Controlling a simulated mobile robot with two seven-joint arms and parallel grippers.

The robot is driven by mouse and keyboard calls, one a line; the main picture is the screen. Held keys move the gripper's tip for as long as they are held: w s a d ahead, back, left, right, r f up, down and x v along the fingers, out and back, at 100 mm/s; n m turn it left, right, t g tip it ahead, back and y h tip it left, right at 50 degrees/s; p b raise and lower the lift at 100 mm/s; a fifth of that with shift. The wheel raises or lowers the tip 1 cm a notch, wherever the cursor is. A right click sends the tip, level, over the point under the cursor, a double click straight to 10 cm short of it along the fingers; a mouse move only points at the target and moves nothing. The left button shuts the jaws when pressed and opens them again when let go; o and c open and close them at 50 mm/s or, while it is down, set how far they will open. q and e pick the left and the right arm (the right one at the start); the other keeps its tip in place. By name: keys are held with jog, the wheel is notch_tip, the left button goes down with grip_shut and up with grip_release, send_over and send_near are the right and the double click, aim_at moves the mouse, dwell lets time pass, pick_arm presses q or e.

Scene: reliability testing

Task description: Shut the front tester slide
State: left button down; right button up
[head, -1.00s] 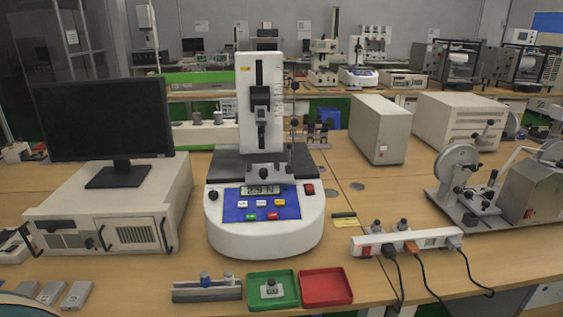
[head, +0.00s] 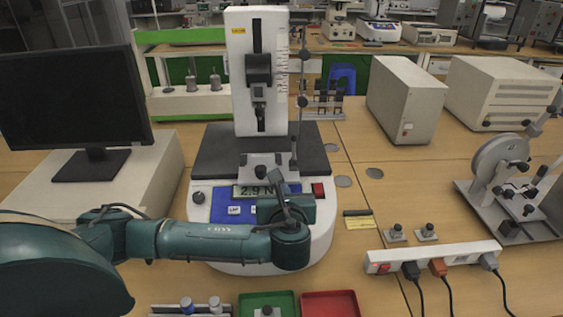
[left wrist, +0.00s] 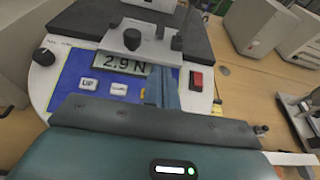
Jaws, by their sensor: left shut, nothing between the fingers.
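The front tester has a white upright column (head: 240,100) with a black slot and scale. Its dark slide carriage (head: 258,68) sits partway up the column. A grey clamp block (head: 258,160) stands on the dark bed below; it also shows in the left wrist view (left wrist: 130,42). The display (left wrist: 122,63) reads 2.9 N. My left gripper (head: 278,182) is shut and empty in front of the column, over the blue control panel (head: 220,208). In the left wrist view its fingers (left wrist: 162,80) are together, near the display's right end. My arm hides part of the panel.
A monitor (head: 75,95) stands at left. A red rocker switch (head: 318,190) is right of the display. Green (head: 285,297) and red (head: 345,297) trays lie at the front. A power strip (head: 440,257) with cables lies at right.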

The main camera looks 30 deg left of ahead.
pick_arm(q)
jog(key=p, duration=0.1)
send_near(280, 162)
jog(key=x, duration=0.5)
jog(key=shift+f, duration=0.15)
jog(key=shift+w+a+f, duration=0.1)
jog(key=shift+w+a, duration=0.3)
jog(key=shift+w, duration=0.2)
pick_arm(e)
jog(key=shift+s+d+r, duration=0.15)
jog(key=shift+d, duration=0.05)
